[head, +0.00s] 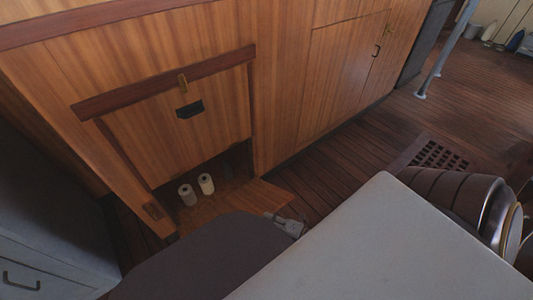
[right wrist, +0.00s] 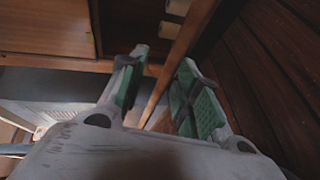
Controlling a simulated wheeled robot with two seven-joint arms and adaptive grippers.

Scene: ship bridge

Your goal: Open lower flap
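The lower flap (head: 235,202) is a wooden panel at the foot of the cabinet. It is swung down and outward, and the compartment behind it shows. Two white cylinders (head: 206,184) stand inside it. In the right wrist view, a wooden board edge (right wrist: 187,42), seemingly the flap's, runs between the fingers of my right gripper (right wrist: 160,72). The fingers, with green pads, are apart with gaps beside the board. In the head view my right gripper (head: 290,224) is at the flap's right outer corner. My left gripper is not in view.
Above the opening is a shut wooden panel (head: 150,125) with a black pull (head: 189,109) and a brass latch (head: 183,83). A grey drawer unit (head: 50,240) stands at left. Plank floor (head: 335,160) is clear right of the flap, with a floor grating (head: 440,155) farther right.

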